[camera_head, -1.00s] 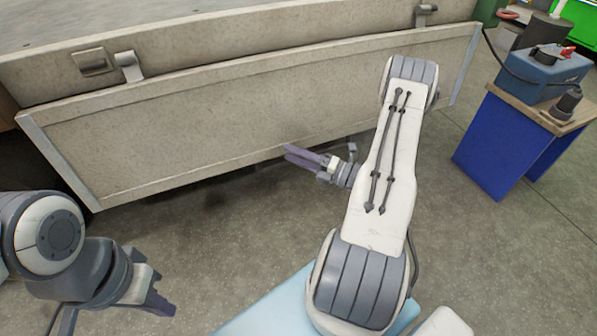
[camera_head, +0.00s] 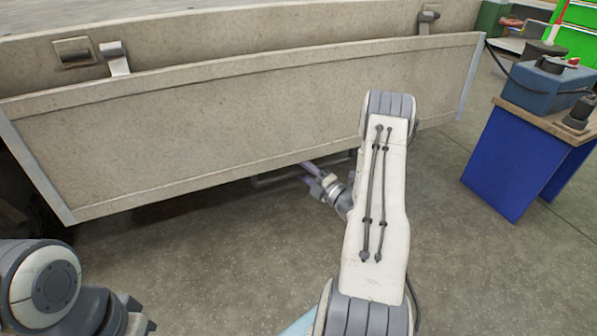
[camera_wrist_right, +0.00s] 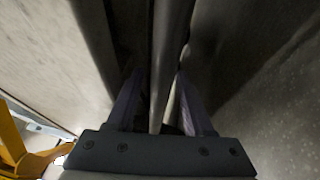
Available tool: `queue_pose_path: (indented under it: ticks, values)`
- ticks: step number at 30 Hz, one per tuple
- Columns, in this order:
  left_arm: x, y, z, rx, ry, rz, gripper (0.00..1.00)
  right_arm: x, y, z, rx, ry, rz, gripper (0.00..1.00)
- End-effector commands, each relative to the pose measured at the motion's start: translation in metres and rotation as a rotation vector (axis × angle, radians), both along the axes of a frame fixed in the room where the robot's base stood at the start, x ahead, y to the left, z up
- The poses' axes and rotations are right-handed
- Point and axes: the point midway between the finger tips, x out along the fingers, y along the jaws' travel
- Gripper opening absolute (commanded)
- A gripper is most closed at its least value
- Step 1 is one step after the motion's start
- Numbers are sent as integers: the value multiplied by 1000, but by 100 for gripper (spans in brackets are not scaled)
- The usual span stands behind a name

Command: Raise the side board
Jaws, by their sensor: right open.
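The side board (camera_head: 230,125) is a long beige panel with grey metal ends. It hangs down along the trailer's side below two hinges. My right gripper (camera_head: 308,175) is open at the board's lower edge, near its middle, with its fingertips partly hidden under it. In the right wrist view a long narrow edge or bar (camera_wrist_right: 164,65) runs between the open fingers (camera_wrist_right: 160,105); I cannot tell whether they touch it. The board's face seems to fill the left of that view. My left gripper (camera_head: 140,322) is mostly cut off at the lower left.
The trailer bed (camera_head: 240,35) is above the board, with a left hinge (camera_head: 115,58) and a right hinge (camera_head: 428,18). The floor (camera_head: 200,265) before the board is clear.

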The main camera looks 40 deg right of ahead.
Motion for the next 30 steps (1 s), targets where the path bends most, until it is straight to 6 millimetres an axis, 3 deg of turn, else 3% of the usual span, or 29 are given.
queue_pose_path:
  ticks: [11, 15, 30]
  values:
    - [0, 0, -3, 0, 0, 0, 0, 6, 1, 2, 0, 0, -1, 52]
    - [0, 0, -3, 0, 0, 0, 0, 6, 1, 2, 0, 0, -1, 0]
    - [0, 0, -3, 0, 0, 0, 0, 6, 0, 1, 0, 0, -1, 0]
